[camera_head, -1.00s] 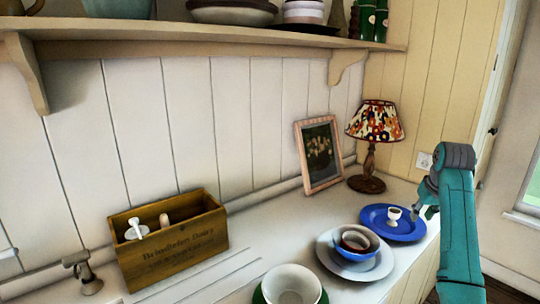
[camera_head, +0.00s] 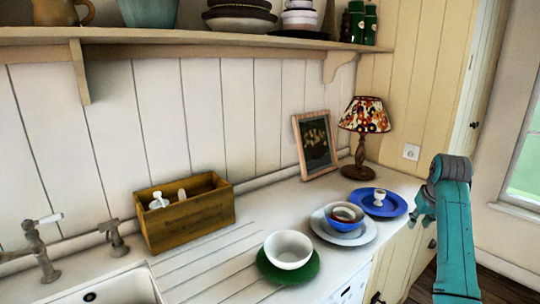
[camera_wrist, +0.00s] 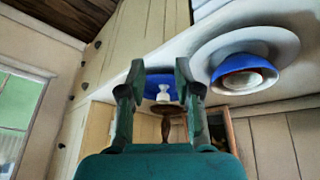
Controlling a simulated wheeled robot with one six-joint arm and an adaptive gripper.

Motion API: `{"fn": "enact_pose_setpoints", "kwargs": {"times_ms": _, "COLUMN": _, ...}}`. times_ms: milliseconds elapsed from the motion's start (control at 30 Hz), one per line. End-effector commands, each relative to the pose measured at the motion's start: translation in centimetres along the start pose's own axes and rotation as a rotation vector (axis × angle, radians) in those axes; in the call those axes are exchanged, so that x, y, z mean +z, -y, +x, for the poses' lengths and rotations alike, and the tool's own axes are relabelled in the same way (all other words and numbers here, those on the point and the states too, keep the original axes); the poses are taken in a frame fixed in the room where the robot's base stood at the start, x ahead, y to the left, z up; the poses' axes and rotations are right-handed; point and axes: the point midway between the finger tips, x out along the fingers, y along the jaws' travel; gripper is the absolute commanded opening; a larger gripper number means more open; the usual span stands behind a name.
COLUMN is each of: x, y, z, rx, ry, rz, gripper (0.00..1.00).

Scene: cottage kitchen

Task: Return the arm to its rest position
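My teal arm stands at the right of the head view, bent at a grey joint. My gripper (camera_head: 420,210) is at its end, beside the counter's right end and close to the blue plate (camera_head: 380,203) in the picture. In the wrist view my gripper (camera_wrist: 160,75) has its two dark fingers apart with nothing held between them. The blue plate, a white egg cup (camera_wrist: 164,93) and the lamp show beyond the gap between the fingers.
The counter holds a white plate (camera_head: 344,236) with stacked bowls, a white bowl (camera_head: 288,249) on a green plate, a lamp (camera_head: 366,115), a picture frame (camera_head: 315,145) and a wooden box (camera_head: 190,222). A shelf (camera_head: 190,34) runs above. Open floor (camera_head: 505,287) lies at right.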

Motion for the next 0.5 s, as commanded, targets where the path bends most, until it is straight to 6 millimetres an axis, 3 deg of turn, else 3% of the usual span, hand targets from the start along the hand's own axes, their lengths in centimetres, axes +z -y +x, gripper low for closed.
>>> {"fn": "enact_pose_setpoints", "kwargs": {"times_ms": 267, "x": 2.1, "y": 1.4, "z": 4.1, "rx": 0.002, "ry": -0.028, "rz": -0.001, "gripper": 0.33}}
{"fn": "enact_pose_setpoints", "kwargs": {"times_ms": 500, "x": 5.7, "y": 3.7, "z": 9.4, "rx": 0.005, "ry": -0.073, "rz": -0.002, "gripper": 0.33}}
